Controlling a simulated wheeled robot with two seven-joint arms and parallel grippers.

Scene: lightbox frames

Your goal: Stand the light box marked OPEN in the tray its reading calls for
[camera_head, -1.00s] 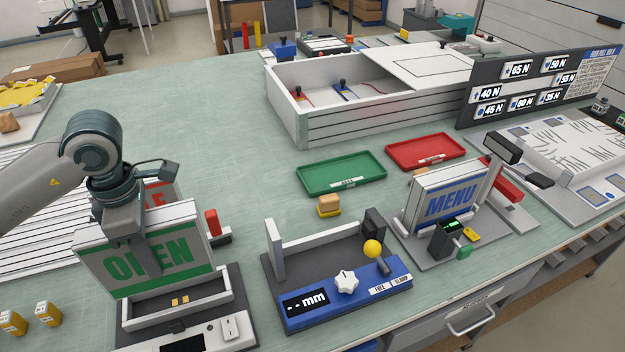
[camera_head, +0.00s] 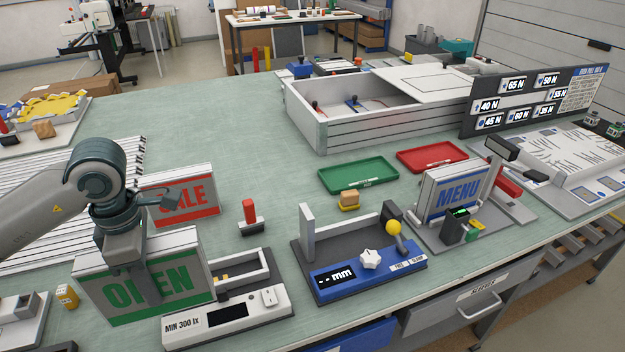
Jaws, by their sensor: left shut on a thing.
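The OPEN light box (camera_head: 140,285), white with a green panel and unlit lettering, hangs upright in my left gripper (camera_head: 128,262), which is shut on its top part. It is left of the white test dock (camera_head: 235,312) marked MIN 300 lx and overlaps the dock's left end in the picture. I cannot tell its height above the bench. The dock's cradle looks empty and its display is dark. A green tray (camera_head: 340,183) and a red tray (camera_head: 410,165) lie empty at the centre. Their small labels are unreadable. My right gripper is out of view.
A SALE box (camera_head: 188,203) stands behind the OPEN box, with a red-handled device (camera_head: 249,214) beside it. A blue mm gauge (camera_head: 365,280) and a MENU box (camera_head: 458,190) in its fixture stand to the right. A big white case (camera_head: 380,130) is behind the trays.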

